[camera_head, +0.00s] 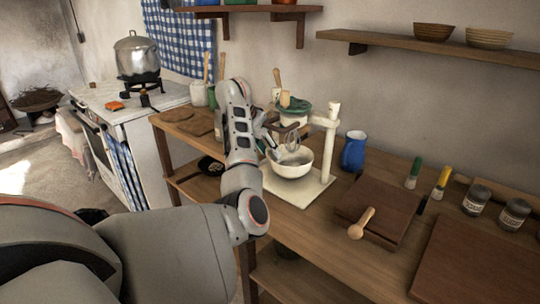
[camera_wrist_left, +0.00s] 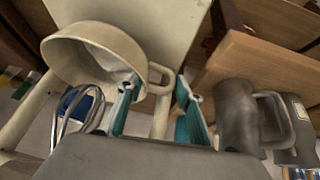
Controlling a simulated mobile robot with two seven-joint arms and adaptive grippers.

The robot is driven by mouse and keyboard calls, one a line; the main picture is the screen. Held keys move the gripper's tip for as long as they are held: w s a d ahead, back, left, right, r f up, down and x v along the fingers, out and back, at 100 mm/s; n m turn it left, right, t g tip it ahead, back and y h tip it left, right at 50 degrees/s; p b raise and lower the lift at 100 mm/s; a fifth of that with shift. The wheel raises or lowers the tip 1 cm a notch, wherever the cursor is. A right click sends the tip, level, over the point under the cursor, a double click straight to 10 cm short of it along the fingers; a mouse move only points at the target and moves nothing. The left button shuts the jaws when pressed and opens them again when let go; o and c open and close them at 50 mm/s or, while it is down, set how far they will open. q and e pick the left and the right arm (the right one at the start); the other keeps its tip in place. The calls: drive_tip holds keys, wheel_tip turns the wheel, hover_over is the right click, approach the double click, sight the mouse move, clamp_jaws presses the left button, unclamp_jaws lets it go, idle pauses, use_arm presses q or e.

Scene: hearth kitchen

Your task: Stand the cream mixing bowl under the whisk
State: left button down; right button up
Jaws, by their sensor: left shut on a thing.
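The cream mixing bowl (camera_head: 290,168) is upright in the head view, over the pale base (camera_head: 308,190) of the mixer stand. I cannot tell whether it touches the base. The wire whisk (camera_head: 293,154) hangs from the stand's arm, its lower loops at the bowl's mouth. My left gripper (camera_head: 268,145) is at the bowl's left, partly hidden by my arm. The bowl (camera_wrist_left: 85,50) and whisk (camera_wrist_left: 75,112) also show there. My right gripper is out of view.
A blue jug (camera_head: 353,151) stands right of the stand. A dark board (camera_head: 375,209) with a wooden spoon (camera_head: 361,223) lies nearer. Brushes and jars stand farther right. A grey jug (camera_wrist_left: 238,115) is close to the fingers in the wrist view.

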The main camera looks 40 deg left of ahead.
use_arm(q)
drive_tip(key=shift+f, duration=0.8)
drive_tip(key=shift+r, duration=0.3)
drive_tip(key=shift+f, duration=0.15)
drive_tip(key=c, duration=1.4)
unclamp_jaws()
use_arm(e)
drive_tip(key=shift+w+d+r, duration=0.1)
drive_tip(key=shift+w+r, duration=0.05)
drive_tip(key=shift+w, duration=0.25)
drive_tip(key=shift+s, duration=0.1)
